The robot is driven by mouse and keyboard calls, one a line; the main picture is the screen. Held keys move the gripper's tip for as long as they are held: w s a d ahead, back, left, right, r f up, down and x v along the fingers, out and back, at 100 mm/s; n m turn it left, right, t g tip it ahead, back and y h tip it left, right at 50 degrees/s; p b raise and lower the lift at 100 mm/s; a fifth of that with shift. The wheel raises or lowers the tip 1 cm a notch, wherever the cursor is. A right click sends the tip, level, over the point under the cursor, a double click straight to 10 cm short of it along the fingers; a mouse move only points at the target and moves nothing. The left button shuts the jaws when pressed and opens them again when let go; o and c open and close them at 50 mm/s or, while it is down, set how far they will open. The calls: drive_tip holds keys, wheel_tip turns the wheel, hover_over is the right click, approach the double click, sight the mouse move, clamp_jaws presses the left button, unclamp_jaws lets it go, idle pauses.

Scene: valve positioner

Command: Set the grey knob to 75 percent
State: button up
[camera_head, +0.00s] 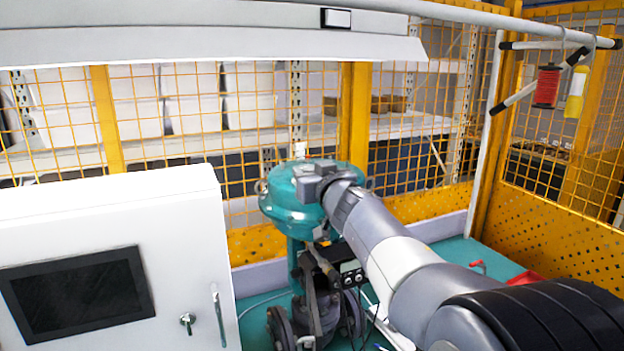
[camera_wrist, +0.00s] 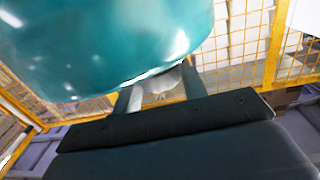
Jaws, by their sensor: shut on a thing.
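The teal valve actuator (camera_head: 290,205) stands in the middle of the head view, with its dark valve body (camera_head: 318,310) below. Its teal dome also fills the top of the wrist view (camera_wrist: 100,40). My gripper (camera_head: 312,186) is at the front of the dome. In the wrist view my gripper's two dark fingers (camera_wrist: 158,95) stand on either side of a pale grey rounded piece, the grey knob (camera_wrist: 162,86), partly hidden by the dome and the gripper body. The gripper is shut on it. No scale or percent mark is readable, so the knob's setting cannot be told.
A white cabinet (camera_head: 100,235) with a dark screen (camera_head: 78,293) stands at the left. Yellow mesh fencing (camera_head: 225,150) and shelves lie behind. A red spool (camera_head: 546,87) hangs at the upper right.

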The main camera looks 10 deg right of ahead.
drive_tip(key=m+h+b, duration=0.1)
drive_tip(key=h+b, duration=0.1)
drive_tip(key=b, duration=0.1)
drive_tip(key=shift+a, duration=0.2)
drive_tip(key=shift+m+h+b, duration=0.5)
drive_tip(key=shift+h+b, duration=0.1)
drive_tip(key=shift+b, duration=0.3)
drive_tip(key=shift+r+h+b, duration=0.2)
drive_tip(key=shift+h+b, duration=0.1)
drive_tip(key=o, duration=1)
drive_tip(key=shift+f, duration=0.15)
drive_tip(key=shift+c, duration=0.2)
drive_tip(key=s+b, duration=0.2)
drive_tip(key=s, duration=0.8)
drive_tip(key=shift+s+a, duration=0.35)
drive_tip(key=shift+s, duration=0.05)
